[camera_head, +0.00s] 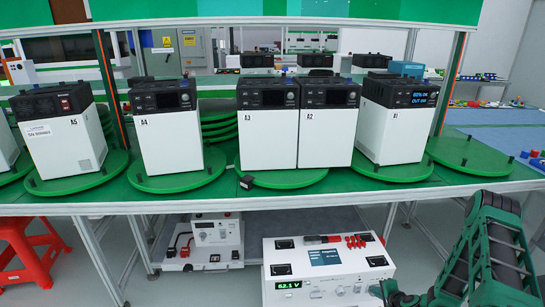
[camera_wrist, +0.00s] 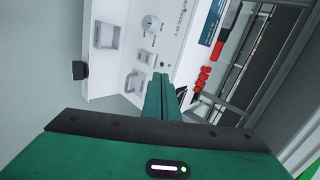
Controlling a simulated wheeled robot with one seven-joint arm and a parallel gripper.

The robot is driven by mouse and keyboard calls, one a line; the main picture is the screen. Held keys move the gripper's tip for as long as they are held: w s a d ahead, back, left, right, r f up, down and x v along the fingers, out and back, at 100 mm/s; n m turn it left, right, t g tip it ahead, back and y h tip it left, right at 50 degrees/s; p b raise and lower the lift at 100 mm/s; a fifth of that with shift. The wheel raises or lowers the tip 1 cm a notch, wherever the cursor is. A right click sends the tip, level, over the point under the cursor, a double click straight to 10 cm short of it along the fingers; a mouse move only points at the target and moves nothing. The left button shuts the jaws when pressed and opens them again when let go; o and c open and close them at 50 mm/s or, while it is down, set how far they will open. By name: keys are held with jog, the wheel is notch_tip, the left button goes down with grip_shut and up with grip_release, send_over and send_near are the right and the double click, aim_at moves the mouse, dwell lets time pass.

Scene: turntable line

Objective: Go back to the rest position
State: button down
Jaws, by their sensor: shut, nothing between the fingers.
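My gripper (camera_head: 388,291) is at the lower right of the head view, beside the right end of a white power unit (camera_head: 325,262) with a green display reading 62.1 V. In the wrist view the green fingers of my gripper (camera_wrist: 161,78) are together with nothing between them. I cannot tell whether the fingertips touch the panel. My green arm comes in from the right edge of the head view.
Several black-and-white units, such as the one marked A4 (camera_head: 168,140), stand on green round plates (camera_head: 178,182) along the green table (camera_head: 130,203). Another white unit (camera_head: 215,232) is below the table. A red stool (camera_head: 30,255) stands at far left.

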notch_tip(320, 180, up, 16)
jog(key=n+g+y, duration=0.1)
jog(key=n+g, duration=0.2)
jog(key=n, duration=0.3)
jog(key=s+r+n+g+h, duration=0.15)
jog(key=s+r, duration=0.25)
jog(key=r, duration=0.4)
jog(key=s+r+n+g+y, duration=0.1)
jog(key=s+r+n+g, duration=0.1)
jog(key=s+r, duration=0.5)
jog(key=s+a+r+g, duration=0.1)
jog(key=s+a+r, duration=0.1)
jog(key=s+r, duration=0.8)
jog(key=s+a+r+g+h, duration=0.1)
jog(key=s+a+r+g, duration=0.1)
jog(key=s+r, duration=0.8)
jog(key=s+a, duration=0.1)
jog(key=s, duration=0.7)
jog(key=shift+r, duration=0.4)
jog(key=shift+w+f+g, duration=0.25)
jog(key=shift+w, duration=0.35)
